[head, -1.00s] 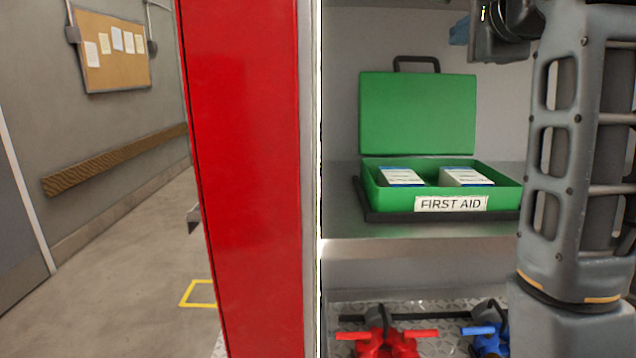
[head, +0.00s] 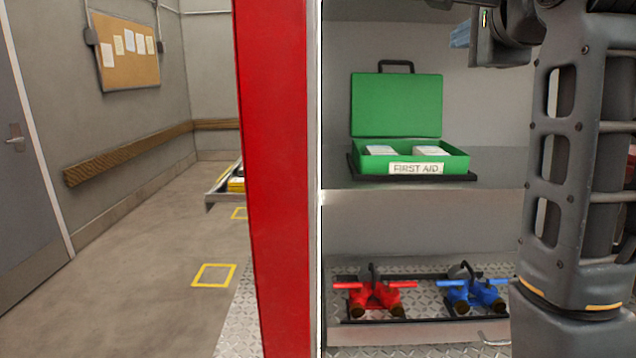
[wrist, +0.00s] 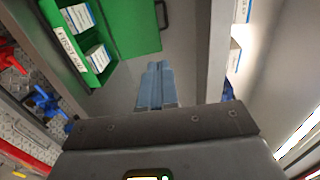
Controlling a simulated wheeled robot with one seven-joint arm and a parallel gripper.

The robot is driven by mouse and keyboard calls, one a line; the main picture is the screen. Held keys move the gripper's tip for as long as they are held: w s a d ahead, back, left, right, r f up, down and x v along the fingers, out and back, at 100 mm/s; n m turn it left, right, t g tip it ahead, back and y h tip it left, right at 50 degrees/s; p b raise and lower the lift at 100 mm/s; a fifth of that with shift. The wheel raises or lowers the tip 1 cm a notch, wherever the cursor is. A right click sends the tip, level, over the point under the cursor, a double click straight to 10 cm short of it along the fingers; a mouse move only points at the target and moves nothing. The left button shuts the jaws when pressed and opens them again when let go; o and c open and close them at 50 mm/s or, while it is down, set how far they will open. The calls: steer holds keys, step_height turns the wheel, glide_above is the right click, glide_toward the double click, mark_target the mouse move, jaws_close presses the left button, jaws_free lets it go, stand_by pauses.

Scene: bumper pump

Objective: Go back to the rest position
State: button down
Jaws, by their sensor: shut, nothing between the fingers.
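My gripper shows in the wrist view (wrist: 155,85), its two blue fingers shut together with nothing between them. In the head view only a small blue part of it (head: 459,36) shows at the top, partly cut off behind my arm. The fingers are apart from everything around them. The arm stands upright along the right side of the head view.
An open green first aid box (head: 400,108) with white packs sits on a shelf (head: 340,168). Below, a red valve (head: 374,294) and a blue valve (head: 472,292) stand on a tread-plate floor. A red panel (head: 275,170) stands left; grey floor (head: 130,270) beyond is mostly clear.

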step_height(320, 180, down, 20)
steer(key=s+n, duration=0.2)
steer(key=n, duration=0.2)
steer(key=s+f+n+g, duration=0.1)
steer(key=s+f+n, duration=0.1)
steer(key=s+f, duration=0.55)
steer(key=s+f+n, duration=0.2)
steer(key=s+f, duration=0.2)
steer(key=f, duration=0.6)
steer(key=s+f+n, duration=0.3)
steer(key=s+f, duration=0.2)
steer(key=s, duration=0.5)
steer(key=s+f+n, duration=0.2)
steer(key=s+f, duration=0.3)
steer(key=s, duration=0.5)
steer(key=s+r+n, duration=0.1)
steer(key=s+n, duration=0.1)
steer(key=s, duration=0.7)
steer(key=s+d+r+n+g, duration=0.1)
steer(key=s+r+n, duration=0.1)
steer(key=s, duration=0.6)
steer(key=shift+s+r+n, duration=0.2)
steer(key=shift+s+n, duration=0.15)
steer(key=shift+n, duration=0.05)
